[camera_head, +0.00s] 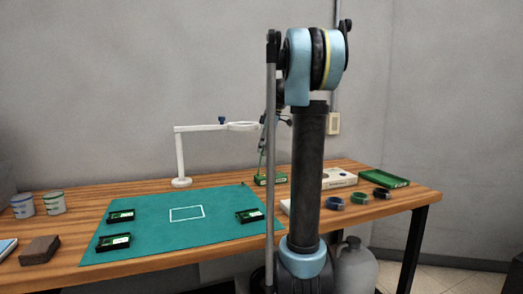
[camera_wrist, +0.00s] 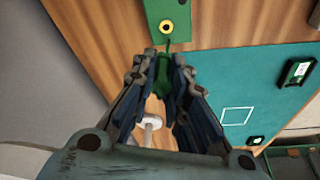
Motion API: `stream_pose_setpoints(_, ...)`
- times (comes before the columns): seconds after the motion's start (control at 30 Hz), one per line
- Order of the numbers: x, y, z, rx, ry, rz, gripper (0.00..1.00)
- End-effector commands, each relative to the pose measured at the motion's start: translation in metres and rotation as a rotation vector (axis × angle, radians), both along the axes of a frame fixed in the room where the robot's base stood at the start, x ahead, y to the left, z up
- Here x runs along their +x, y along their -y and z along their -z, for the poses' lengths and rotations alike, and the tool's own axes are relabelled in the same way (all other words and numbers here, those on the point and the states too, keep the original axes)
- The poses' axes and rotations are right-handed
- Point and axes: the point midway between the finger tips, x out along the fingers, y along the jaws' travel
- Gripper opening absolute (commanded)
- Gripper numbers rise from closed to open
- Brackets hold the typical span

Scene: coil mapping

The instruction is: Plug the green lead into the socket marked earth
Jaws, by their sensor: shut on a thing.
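In the wrist view my gripper (camera_wrist: 165,62) is shut on the green lead (camera_wrist: 163,78), whose thin tip points toward a green box (camera_wrist: 153,14). A yellow-ringed socket (camera_wrist: 167,26) is on that box, just beyond the lead's tip. A small gap seems to show between tip and socket; I cannot tell their height difference. No marking on the socket is readable. In the head view the green box (camera_head: 262,180) stands at the table's back, and my gripper (camera_head: 264,146) is above it, partly hidden by my arm.
A teal mat (camera_head: 160,235) carries a white rectangle outline and several small dark-green boxes (camera_head: 120,216). A white ring-headed stand (camera_head: 180,160) rises behind it. Dark coils (camera_head: 360,198), a pale box (camera_head: 338,178) and a green tray (camera_head: 383,178) are at right. Tins (camera_head: 54,203) stand left.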

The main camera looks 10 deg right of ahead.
Motion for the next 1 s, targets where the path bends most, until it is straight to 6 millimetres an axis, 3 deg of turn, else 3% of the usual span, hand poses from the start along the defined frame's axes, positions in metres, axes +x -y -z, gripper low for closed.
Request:
stream_pose_setpoints(0.47, 0.000, -0.005, 0.006, 0.000, 0.001, -0.006, 0.00)
stream_pose_setpoints(1.0, 0.000, -0.004, 0.046, 0.000, 0.001, -0.006, 0.00)
